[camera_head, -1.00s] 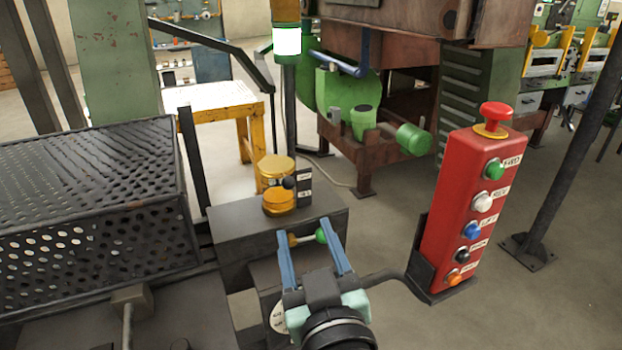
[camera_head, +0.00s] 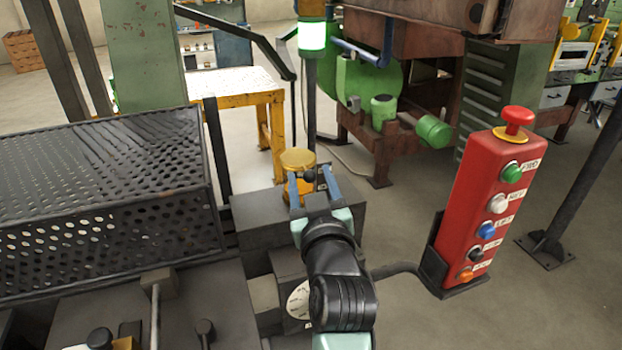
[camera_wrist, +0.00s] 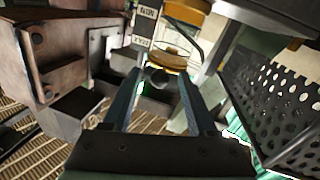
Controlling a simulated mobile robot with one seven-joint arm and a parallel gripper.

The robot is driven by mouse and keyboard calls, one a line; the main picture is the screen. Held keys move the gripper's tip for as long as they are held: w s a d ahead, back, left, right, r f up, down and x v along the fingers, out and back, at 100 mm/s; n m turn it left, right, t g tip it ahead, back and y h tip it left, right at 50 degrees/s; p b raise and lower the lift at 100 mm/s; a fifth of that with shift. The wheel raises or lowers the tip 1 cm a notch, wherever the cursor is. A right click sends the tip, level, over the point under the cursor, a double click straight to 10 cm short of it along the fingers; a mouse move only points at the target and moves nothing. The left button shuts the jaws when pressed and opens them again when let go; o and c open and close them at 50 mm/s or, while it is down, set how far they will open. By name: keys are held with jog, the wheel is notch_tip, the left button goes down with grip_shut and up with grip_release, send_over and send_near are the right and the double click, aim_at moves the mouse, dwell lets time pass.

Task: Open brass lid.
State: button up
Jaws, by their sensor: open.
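A round brass lid (camera_head: 298,158) sits on top of a brass fitting on a dark box, beyond my gripper. A lower brass part (camera_head: 294,190) shows beneath it, partly hidden by my fingers. In the wrist view, a brass disc (camera_wrist: 160,54) lies just past the fingertips, with another brass part (camera_wrist: 187,10) at the top edge. My gripper (camera_head: 310,178) is open, its two blue fingers pointing at the brass fitting. In the wrist view my gripper (camera_wrist: 158,78) has a dark round knob between its fingers. I cannot tell whether the fingers touch anything.
A black perforated cage (camera_head: 110,210) stands close on the left. A red button box (camera_head: 494,205) stands on the right. A yellow-framed table (camera_head: 235,90) and green-and-brown machinery (camera_head: 400,90) are behind. Open floor lies between the fitting and the button box.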

grip_shut()
dwell(1.4)
